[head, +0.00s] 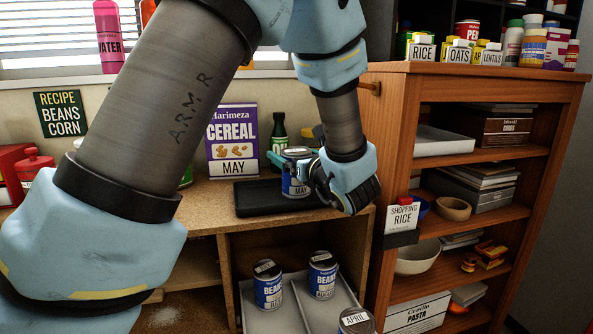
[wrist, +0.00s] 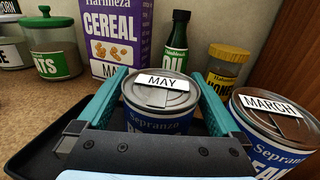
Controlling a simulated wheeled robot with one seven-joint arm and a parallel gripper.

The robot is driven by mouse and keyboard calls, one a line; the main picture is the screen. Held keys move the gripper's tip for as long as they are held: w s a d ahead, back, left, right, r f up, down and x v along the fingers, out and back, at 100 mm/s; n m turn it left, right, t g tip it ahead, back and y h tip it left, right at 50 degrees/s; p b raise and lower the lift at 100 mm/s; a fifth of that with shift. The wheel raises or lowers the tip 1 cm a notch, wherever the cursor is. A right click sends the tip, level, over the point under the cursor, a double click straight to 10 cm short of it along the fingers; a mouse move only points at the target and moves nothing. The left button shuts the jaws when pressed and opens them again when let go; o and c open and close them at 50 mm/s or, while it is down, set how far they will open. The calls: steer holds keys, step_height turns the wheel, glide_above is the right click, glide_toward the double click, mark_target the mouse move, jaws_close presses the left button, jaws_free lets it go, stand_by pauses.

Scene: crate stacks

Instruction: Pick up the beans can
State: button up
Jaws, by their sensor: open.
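A blue can with a grey lid marked MAY (wrist: 158,118) stands upright on a black tray (wrist: 28,158) on the counter. It also shows in the head view (head: 292,188), partly covered by my gripper (head: 294,157). In the wrist view my gripper (wrist: 160,82) is open, with one teal finger on each side of the MAY can; I cannot tell whether they touch it. A second blue can marked MARCH (wrist: 270,140) stands close to the right finger. Its label is partly cut off; it is hidden in the head view. Two BEANS cans (head: 268,291) (head: 322,281) stand on the lower shelf.
A cereal box (head: 232,143) and a green bottle (head: 279,135) stand behind the tray. The wrist view also shows a yellow-lidded jar (wrist: 226,68) and a green oats jar (wrist: 50,45). A wooden shelf unit (head: 378,150) rises on the right. An APRIL can (head: 357,320) stands low in front.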

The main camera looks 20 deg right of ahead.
steer(key=shift+w, duration=0.25)
jaws_close()
stand_by(0.7)
